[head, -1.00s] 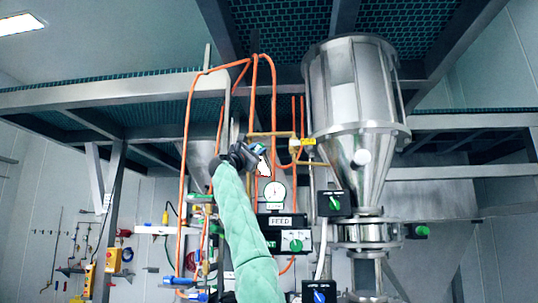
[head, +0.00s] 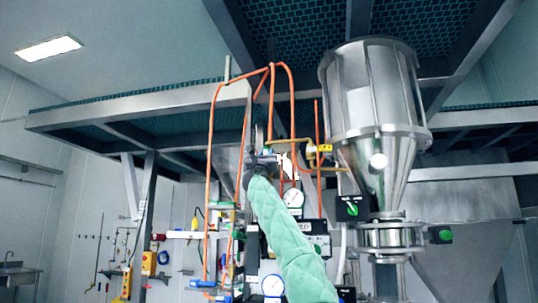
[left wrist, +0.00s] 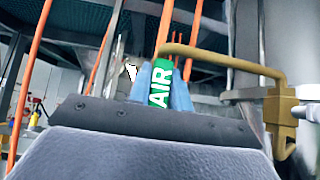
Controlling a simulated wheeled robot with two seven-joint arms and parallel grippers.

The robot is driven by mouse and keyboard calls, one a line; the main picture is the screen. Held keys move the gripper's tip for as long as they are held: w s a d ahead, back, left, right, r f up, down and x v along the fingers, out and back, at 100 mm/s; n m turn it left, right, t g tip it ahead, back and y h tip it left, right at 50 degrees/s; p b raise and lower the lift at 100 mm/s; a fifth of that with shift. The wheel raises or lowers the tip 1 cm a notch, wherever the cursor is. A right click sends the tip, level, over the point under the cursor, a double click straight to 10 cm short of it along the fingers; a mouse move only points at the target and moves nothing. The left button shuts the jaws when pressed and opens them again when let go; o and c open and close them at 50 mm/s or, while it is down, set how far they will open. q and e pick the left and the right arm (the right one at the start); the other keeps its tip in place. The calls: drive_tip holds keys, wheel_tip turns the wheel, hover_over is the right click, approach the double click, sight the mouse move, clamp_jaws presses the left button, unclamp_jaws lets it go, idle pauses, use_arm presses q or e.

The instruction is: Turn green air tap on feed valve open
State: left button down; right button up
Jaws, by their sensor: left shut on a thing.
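The green air tap handle (left wrist: 160,88), with white AIR lettering, stands upright between the blue fingers of my left gripper (left wrist: 162,90) in the left wrist view. The fingers are shut on it. A brass pipe (left wrist: 220,60) runs from behind the handle to the right. In the head view my left gripper (head: 268,158) is raised beside the orange hoses, above the round gauge (head: 293,198). The tap itself is mostly hidden there by the gripper. My right gripper is in neither view.
A steel hopper (head: 372,95) hangs to the right, with a black box with a green knob (head: 352,208) by its cone. Orange hoses (head: 210,150) loop close around my left arm. A brass fitting with a yellow tag (head: 322,150) sits right of the gripper.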

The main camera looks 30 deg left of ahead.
use_arm(q)
drive_tip(key=shift+w+f+n+y, duration=0.1)
drive_tip(key=shift+f+n+y, duration=0.15)
drive_tip(key=shift+n+y, duration=0.15)
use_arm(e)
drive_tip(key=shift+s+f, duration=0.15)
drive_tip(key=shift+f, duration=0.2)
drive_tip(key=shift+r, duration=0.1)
use_arm(q)
drive_tip(key=c, duration=1.3)
unclamp_jaws()
drive_tip(key=shift+r, duration=0.1)
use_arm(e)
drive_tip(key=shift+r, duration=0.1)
use_arm(q)
drive_tip(key=shift+s, duration=0.2)
drive_tip(key=shift+b+v, duration=1.7)
drive_tip(key=shift+v, duration=2.1)
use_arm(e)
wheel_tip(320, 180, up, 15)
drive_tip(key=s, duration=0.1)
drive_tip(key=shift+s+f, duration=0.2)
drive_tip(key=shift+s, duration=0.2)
use_arm(q)
drive_tip(key=shift+w, duration=0.1)
